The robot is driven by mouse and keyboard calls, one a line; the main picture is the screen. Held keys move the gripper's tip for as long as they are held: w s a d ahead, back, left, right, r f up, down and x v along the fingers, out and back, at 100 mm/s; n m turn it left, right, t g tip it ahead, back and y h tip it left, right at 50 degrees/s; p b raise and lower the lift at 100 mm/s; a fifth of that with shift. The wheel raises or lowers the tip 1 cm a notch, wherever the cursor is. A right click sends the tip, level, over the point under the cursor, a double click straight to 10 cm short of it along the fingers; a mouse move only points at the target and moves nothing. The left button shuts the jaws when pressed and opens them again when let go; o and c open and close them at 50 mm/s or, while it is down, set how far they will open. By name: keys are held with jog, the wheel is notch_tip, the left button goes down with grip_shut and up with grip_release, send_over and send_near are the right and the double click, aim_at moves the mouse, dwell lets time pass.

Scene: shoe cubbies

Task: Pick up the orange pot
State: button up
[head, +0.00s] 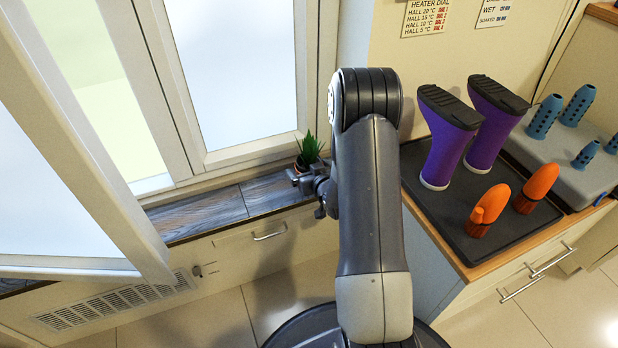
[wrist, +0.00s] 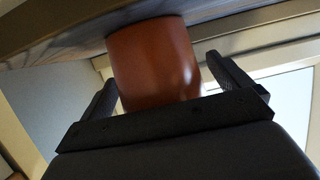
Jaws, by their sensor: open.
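The orange pot (wrist: 153,62) stands on the dark wood-look sill and fills the middle of the wrist view. It is a terracotta-coloured pot. In the head view a spiky green plant (head: 309,149) shows above it, and the pot itself is mostly hidden by my gripper. My gripper (head: 304,180) is at the sill beside the pot. In the wrist view my gripper (wrist: 178,88) is open, with one dark finger on each side of the pot. A gap shows near the fingertips, but I cannot tell whether either finger touches it.
The window frame (head: 240,150) stands right behind the sill (head: 200,214), and an open window sash (head: 85,150) reaches in from the left.

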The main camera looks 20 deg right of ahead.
jog(key=shift+r, duration=0.1)
jog(key=c, duration=1.1)
jog(key=shift+c, duration=0.2)
